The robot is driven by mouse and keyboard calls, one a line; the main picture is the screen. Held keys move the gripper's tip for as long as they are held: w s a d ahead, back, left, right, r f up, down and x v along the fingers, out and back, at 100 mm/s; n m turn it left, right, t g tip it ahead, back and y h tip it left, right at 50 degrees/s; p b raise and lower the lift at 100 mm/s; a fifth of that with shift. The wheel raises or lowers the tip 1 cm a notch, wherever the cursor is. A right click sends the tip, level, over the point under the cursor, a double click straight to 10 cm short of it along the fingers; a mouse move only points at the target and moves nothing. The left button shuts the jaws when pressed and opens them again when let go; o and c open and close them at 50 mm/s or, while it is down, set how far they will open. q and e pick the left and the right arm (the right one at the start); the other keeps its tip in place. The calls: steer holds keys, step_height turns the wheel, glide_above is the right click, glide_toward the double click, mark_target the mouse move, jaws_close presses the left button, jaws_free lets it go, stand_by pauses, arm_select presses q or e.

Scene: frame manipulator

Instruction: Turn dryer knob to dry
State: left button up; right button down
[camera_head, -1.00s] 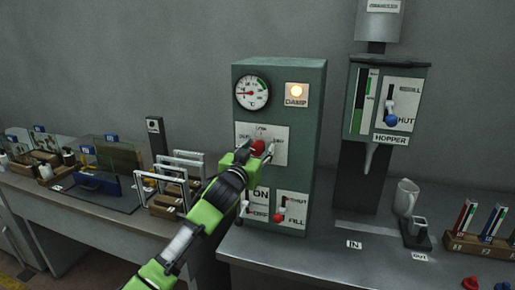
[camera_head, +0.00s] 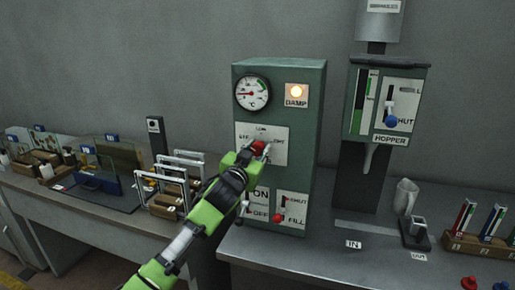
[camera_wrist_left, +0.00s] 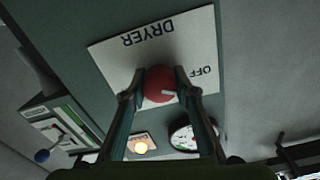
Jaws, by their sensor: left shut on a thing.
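The dryer is a green cabinet (camera_head: 305,120) on the bench. Its red round knob (camera_head: 258,147) sits on a white label plate (camera_head: 279,152), partly hidden by my left gripper (camera_head: 259,152). In the left wrist view the red knob (camera_wrist_left: 160,85) is between the two fingers of my left gripper (camera_wrist_left: 160,84), which is shut on it. The plate appears upside down there, with DRYER and OFF readable. A white mark on the knob points to the right of that picture, roughly toward the OFF side. My right gripper is not in view.
A dial gauge (camera_head: 252,92) and a lit DAMP lamp (camera_head: 297,92) are above the knob. ON/OFF (camera_head: 246,210) and FILL (camera_head: 279,217) levers are below. A hopper (camera_head: 388,100) stands to the right. Metal frames (camera_head: 180,175) stand on the left bench.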

arm_select(q)
steer(key=m+p, duration=0.2)
steer(key=m, duration=0.5)
steer(key=shift+r+p, duration=0.1)
steer(key=shift+p, duration=0.3)
steer(key=m+p, duration=0.2)
steer(key=m, duration=0.4)
steer(key=shift+m, duration=0.3)
steer(key=m+p, duration=0.3)
steer(key=m, duration=0.3)
steer(key=m+p, duration=0.1)
steer(key=m, duration=0.2)
steer(key=shift+m, duration=0.4)
steer(key=shift+f+m+p, duration=0.3)
steer(key=shift+m+p, duration=0.35)
steer(key=shift+m, duration=0.75)
steer(key=o, duration=1.1)
